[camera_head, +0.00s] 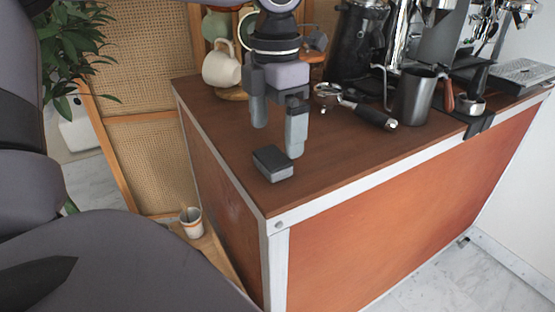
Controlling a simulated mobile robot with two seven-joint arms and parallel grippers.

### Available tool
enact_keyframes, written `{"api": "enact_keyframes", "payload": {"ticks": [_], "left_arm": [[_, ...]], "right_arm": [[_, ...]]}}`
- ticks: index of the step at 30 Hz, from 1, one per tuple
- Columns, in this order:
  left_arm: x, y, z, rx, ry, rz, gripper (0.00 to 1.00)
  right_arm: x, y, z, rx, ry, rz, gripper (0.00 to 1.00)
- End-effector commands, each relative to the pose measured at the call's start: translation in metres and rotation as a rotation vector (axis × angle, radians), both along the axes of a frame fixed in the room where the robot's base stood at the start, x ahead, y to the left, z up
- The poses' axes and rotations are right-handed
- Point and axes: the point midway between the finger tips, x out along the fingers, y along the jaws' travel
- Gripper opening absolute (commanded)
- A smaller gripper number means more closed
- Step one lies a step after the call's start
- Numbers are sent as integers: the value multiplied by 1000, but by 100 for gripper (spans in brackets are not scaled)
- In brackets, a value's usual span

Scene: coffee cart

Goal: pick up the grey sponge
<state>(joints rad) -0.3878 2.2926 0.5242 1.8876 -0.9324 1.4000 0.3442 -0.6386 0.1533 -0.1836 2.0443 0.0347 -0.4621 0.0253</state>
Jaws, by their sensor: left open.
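The grey sponge (273,163) is a small dark grey block with a lighter lower part. It lies on the brown cart top (225,125), near the cart's left edge. My left gripper (278,142) points down just above and behind the sponge, its two fingers spread apart with nothing seen between them. The right finger's tip comes close to the sponge's far right corner; I cannot tell whether they touch. My right gripper is not in view.
A cream cup (221,68) stands behind the gripper. To the right are a portafilter (368,115), a dark metal pitcher (414,97), a black grinder (357,45) and an espresso machine (445,40). The cart top right of the sponge is clear. A small cup (190,222) sits lower left.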

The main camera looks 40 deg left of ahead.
Motion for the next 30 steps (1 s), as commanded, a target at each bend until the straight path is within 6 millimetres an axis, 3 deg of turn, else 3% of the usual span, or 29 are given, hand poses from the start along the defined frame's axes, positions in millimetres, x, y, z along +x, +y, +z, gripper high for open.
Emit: {"api": "enact_keyframes", "payload": {"ticks": [9, 17, 18, 23, 24, 30], "left_arm": [[-1, 0, -44, -2, 0, 1, 100], [0, 0, -48, -2, -3, 2, 100], [0, 0, -48, -2, -3, 2, 97], [0, 0, -48, -2, -3, 2, 45], [0, 0, -48, -2, -3, 2, 40], [0, 0, -47, -2, -3, 2, 40]], "right_arm": [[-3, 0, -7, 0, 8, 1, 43], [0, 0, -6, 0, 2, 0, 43], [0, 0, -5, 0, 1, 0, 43], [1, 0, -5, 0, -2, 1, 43], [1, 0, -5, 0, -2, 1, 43], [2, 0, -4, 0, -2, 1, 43]]}}
